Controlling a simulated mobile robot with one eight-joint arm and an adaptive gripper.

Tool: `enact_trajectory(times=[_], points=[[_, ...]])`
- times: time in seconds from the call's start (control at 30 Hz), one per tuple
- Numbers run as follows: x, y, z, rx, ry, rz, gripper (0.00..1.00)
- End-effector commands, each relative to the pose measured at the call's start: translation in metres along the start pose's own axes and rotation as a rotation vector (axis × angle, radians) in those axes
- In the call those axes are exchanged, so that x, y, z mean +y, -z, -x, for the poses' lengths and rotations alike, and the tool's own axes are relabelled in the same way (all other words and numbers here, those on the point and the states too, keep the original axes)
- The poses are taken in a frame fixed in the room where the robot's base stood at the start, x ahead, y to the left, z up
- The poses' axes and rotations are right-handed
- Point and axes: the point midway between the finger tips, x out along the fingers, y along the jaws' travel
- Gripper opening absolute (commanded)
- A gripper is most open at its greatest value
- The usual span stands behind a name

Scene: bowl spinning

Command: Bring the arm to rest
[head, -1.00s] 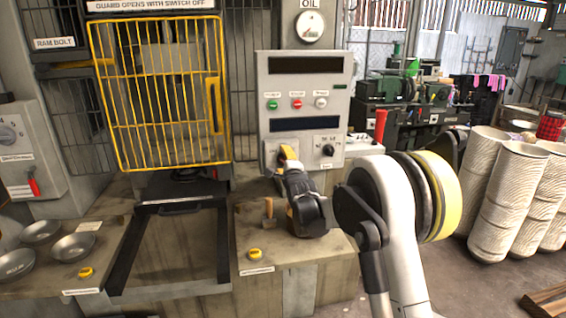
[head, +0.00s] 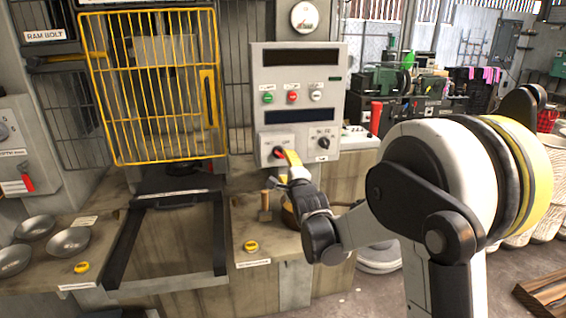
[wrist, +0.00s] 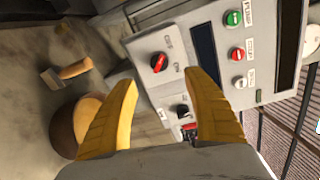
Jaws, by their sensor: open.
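My arm (head: 440,180) reaches in from the right side of the head view, its elbow bent and high. My gripper (head: 290,157) is in front of the lower left of the grey control panel (head: 265,85), near a red rotary switch (head: 279,152). In the wrist view my gripper (wrist: 162,82) has its two yellow fingers spread with nothing between them. The red switch (wrist: 158,62) shows beyond the fingertips, apart from them. The exact distance to the panel is hard to tell.
A wooden-handled tool (head: 265,205) and a round brown object (wrist: 70,125) are on the bench below my gripper. A yellow guard (head: 155,85) is at left. Metal bowls (head: 70,242) lie at far left. Pale stacks (head: 520,235) stand behind my arm.

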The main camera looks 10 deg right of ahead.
Motion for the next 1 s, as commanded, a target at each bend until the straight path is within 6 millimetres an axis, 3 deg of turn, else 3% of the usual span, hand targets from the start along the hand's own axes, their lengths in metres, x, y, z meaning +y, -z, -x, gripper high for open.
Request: enact_trajectory(times=[0.4,0.57,0.77,1.0], points=[[-0.001,0.000,0.007,0.002,-0.006,0.011,0.59],[-0.011,0.000,0.035,0.015,-0.083,0.164,0.59],[-0.013,0.004,0.125,-0.015,-0.300,0.576,0.59],[0.020,0.011,0.259,-0.201,-0.559,1.084,0.59]])
